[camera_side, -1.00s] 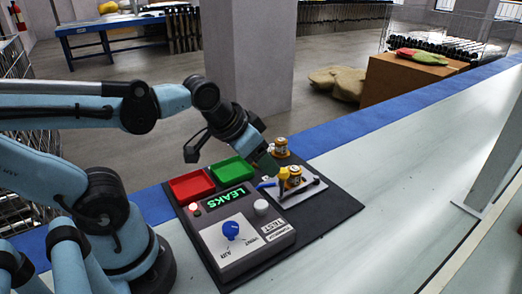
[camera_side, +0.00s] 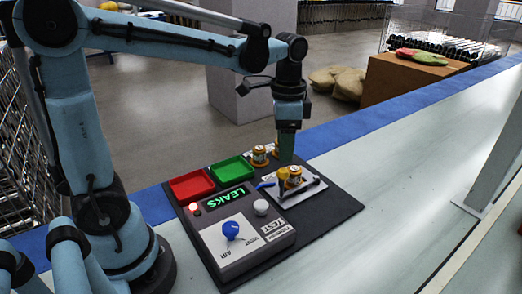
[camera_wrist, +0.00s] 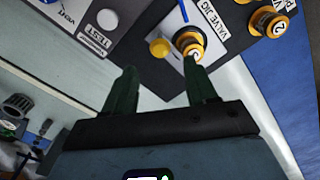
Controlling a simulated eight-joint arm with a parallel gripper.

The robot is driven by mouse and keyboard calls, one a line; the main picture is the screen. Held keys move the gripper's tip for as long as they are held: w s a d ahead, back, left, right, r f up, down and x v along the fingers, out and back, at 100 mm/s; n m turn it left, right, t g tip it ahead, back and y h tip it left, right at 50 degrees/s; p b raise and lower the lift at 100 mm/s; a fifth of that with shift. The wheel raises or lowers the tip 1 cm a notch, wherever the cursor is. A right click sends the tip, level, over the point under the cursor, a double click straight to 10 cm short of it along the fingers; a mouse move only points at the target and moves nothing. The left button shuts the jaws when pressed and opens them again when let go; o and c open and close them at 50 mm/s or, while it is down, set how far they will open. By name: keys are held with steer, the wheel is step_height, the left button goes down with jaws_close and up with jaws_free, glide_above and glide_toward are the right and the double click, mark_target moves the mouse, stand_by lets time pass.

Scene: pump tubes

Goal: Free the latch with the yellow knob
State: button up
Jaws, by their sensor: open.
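In the wrist view the yellow knob (camera_wrist: 160,48) and the valve marked 3 (camera_wrist: 190,44) lie beyond my fingertips. My gripper (camera_side: 286,160) points down above and just behind the knob in the side view. In the wrist view its two green fingers (camera_wrist: 165,80) are apart with nothing between them. I cannot tell the latch itself apart from the jig parts.
The test box (camera_side: 240,235) has a blue knob (camera_side: 231,230), a white button (camera_side: 261,207) and a display reading LEAKS (camera_side: 226,199). A red tray (camera_side: 192,185) and a green tray (camera_side: 233,168) lie behind it. More valves (camera_side: 260,155) stand behind the jig.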

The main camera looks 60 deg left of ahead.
mark_target(283, 172)
step_height(283, 172, down, 11)
steer(key=shift+r, duration=0.1)
stand_by(0.4)
jaws_close()
stand_by(0.4)
